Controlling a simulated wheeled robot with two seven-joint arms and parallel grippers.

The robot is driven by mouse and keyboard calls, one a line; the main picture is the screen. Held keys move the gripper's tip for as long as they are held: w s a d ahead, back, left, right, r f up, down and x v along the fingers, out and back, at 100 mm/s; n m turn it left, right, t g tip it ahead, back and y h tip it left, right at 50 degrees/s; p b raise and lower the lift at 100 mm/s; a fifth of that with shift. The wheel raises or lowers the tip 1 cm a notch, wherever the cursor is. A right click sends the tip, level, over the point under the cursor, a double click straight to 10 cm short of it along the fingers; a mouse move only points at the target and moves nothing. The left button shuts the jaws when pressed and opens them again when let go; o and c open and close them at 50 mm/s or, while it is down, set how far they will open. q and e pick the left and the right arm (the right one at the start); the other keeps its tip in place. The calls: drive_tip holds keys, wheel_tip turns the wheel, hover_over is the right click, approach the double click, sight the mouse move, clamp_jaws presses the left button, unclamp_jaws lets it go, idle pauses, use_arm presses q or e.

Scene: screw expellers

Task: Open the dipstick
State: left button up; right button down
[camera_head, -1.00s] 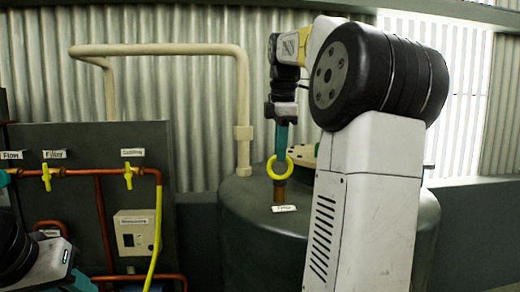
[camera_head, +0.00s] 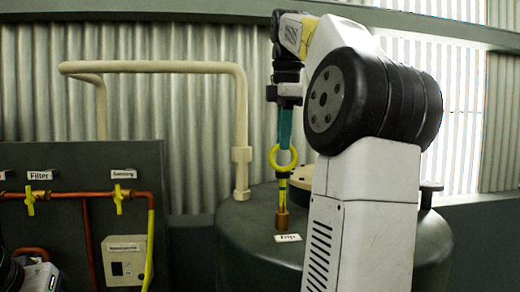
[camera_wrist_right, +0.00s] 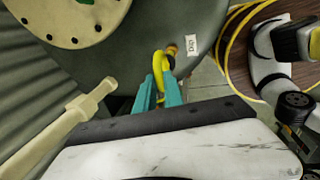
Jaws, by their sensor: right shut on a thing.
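The dipstick has a yellow ring handle (camera_head: 283,157) above a short brass tube (camera_head: 282,218) on top of the dark green tank (camera_head: 245,222). A thin yellow and dark shaft shows between ring and tube, its lower end at or in the tube. My right gripper (camera_head: 285,144), with teal fingers, points down and is shut on the ring. In the right wrist view the teal fingers (camera_wrist_right: 158,90) are on either side of the yellow ring (camera_wrist_right: 160,64), with the brass tube (camera_wrist_right: 172,50) beyond. My left gripper's fingers are not visible.
A cream pipe (camera_head: 242,125) rises from the tank left of the dipstick. A dark panel with copper pipes and yellow valves (camera_head: 118,197) stands at left. A white label (camera_head: 288,238) lies by the tube. A corrugated wall is behind.

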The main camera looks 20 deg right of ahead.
drive_tip(key=shift+r, duration=0.55)
drive_tip(key=c, duration=1.5)
unclamp_jaws()
drive_tip(key=shift+o, duration=0.2)
drive_tip(key=shift+f, duration=0.15)
